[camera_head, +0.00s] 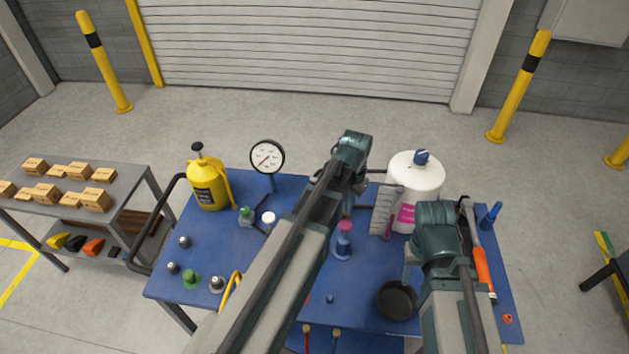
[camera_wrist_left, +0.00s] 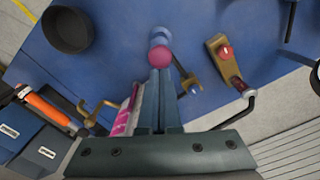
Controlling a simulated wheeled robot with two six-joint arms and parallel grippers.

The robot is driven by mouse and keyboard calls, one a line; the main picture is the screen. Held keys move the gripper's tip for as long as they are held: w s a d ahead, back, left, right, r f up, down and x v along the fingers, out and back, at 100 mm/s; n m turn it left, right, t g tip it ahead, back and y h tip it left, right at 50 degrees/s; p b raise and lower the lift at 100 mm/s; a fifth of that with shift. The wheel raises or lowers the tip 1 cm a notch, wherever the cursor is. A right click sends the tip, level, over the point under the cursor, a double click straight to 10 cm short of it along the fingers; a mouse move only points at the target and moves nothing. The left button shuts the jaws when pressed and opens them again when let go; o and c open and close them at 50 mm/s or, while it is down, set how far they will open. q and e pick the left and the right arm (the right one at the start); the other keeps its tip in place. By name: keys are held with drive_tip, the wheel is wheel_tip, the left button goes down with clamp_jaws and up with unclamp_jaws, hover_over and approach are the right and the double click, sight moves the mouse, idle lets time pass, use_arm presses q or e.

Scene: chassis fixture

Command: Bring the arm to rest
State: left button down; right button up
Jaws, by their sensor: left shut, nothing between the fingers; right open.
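My left arm (camera_head: 285,270) reaches up across the middle of the blue table (camera_head: 165,275), and its wrist (camera_head: 351,150) is over the table's far side. In the left wrist view my left gripper (camera_wrist_left: 160,78) is shut with nothing between its fingers. Beyond its fingertips in that view is a blue piece with a pink ball top (camera_wrist_left: 158,57); I cannot tell whether they touch. My right arm's wrist (camera_head: 440,232) is over the right part of the table, and the right gripper is open, with its fingers mostly hidden behind the wrist.
The table holds a yellow sprayer (camera_head: 208,185), a dial gauge (camera_head: 267,157), a white jug (camera_head: 418,175), a black bowl (camera_head: 397,301), an orange-handled tool (camera_head: 483,268) and several small knobs. A grey shelf (camera_head: 120,180) with boxes stands left. Open floor lies behind the table.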

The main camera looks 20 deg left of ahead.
use_arm(q)
drive_tip(key=shift+r, duration=0.6)
drive_tip(key=shift+f, duration=0.15)
use_arm(e)
drive_tip(key=shift+r, duration=0.45)
use_arm(q)
drive_tip(key=shift+s+d+f, duration=0.1)
drive_tip(key=shift+f, duration=0.1)
drive_tip(key=s+d+f+m+y+b, duration=0.1)
drive_tip(key=s+d+f+b, duration=0.9)
drive_tip(key=s+f+b, duration=0.4)
drive_tip(key=shift+d, duration=0.15)
use_arm(e)
wheel_tip(320, 180, down, 15)
drive_tip(key=shift+r, duration=0.15)
